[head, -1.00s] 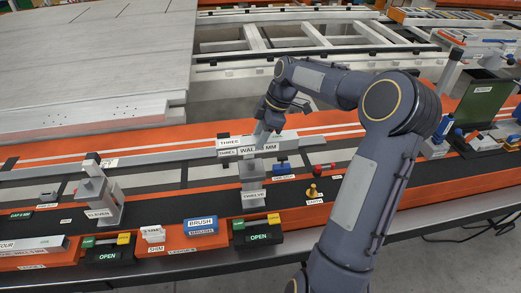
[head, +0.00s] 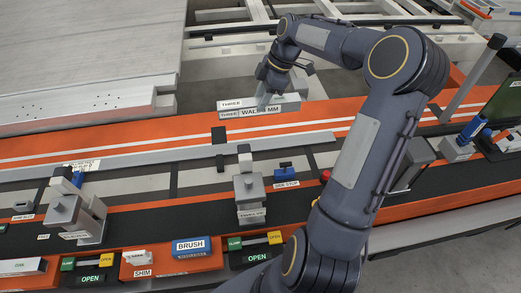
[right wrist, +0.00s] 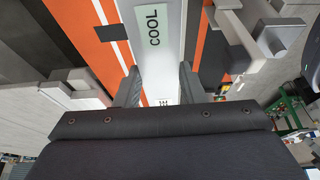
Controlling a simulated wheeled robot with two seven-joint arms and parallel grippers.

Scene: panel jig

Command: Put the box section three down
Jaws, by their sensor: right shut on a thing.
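The box section three (head: 236,112) is a light grey bar with white labels reading THREE and WALL MM. It lies level across the far edge of the orange strip in the head view. I cannot tell whether it touches the surface below. My right gripper (head: 268,96) is shut on it near its right part and hides some of it. In the right wrist view the pale bar (right wrist: 168,75), with a green COOL label, runs between the two dark fingers of the gripper (right wrist: 158,86). My left gripper is not in view.
Nearer stand grey clamps (head: 250,190), a blue BRUSH block (head: 192,246), a SHIM block (head: 146,262) and OPEN switch boxes (head: 90,278). A large grey panel (head: 80,50) lies at the back left; a pale frame stands behind.

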